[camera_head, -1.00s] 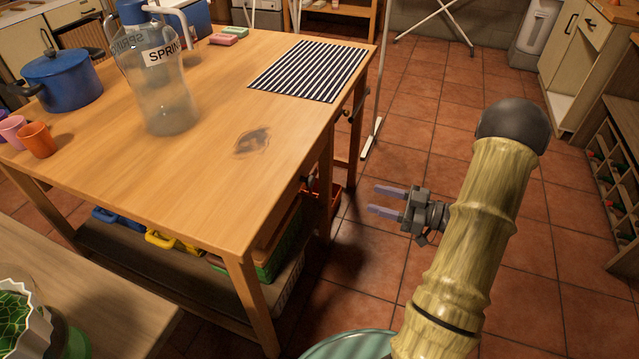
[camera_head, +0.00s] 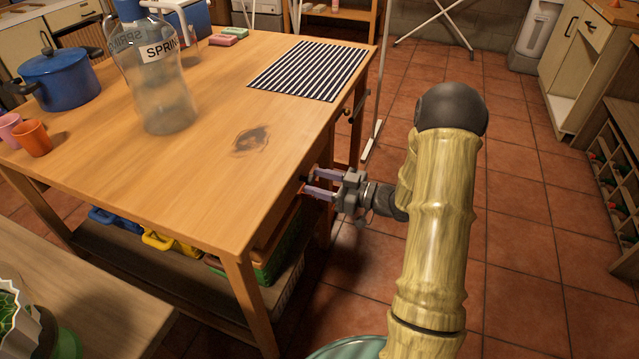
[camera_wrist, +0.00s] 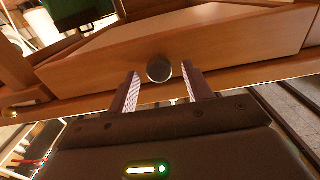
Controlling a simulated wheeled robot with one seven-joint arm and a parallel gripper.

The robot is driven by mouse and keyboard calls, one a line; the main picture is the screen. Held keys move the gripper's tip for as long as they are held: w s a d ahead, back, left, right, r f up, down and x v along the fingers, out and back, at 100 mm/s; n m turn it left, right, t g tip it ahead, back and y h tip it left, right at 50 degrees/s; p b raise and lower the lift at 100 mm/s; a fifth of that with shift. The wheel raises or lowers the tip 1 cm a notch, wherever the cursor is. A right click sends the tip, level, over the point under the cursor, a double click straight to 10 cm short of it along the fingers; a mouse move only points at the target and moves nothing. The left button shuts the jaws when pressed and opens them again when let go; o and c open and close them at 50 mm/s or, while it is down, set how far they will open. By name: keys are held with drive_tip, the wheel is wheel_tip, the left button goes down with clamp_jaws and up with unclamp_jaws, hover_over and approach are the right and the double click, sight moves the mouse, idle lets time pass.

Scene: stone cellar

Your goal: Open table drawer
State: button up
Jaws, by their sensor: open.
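The wooden table (camera_head: 215,175) fills the left and middle of the head view. Its drawer front (camera_wrist: 215,45) spans the upper part of the wrist view, with a round dark knob (camera_wrist: 159,69) near its middle. My gripper (camera_head: 307,184) is at the table's right side, just below the tabletop edge. Its two fingers are apart and point at the drawer. In the wrist view the knob shows between and just beyond the fingertips (camera_wrist: 160,80); I cannot tell whether they touch it. In the head view the knob is mostly hidden by the fingers.
A blue pot (camera_head: 60,80), orange cup (camera_head: 34,138), clear bottle (camera_head: 165,95) and striped mat (camera_head: 308,70) are on the tabletop. Crates sit on the shelf below. The tiled floor (camera_head: 520,220) right of the table is open.

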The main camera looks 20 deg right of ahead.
drive_tip(key=shift+w+a, duration=0.1)
clamp_jaws()
idle(0.3)
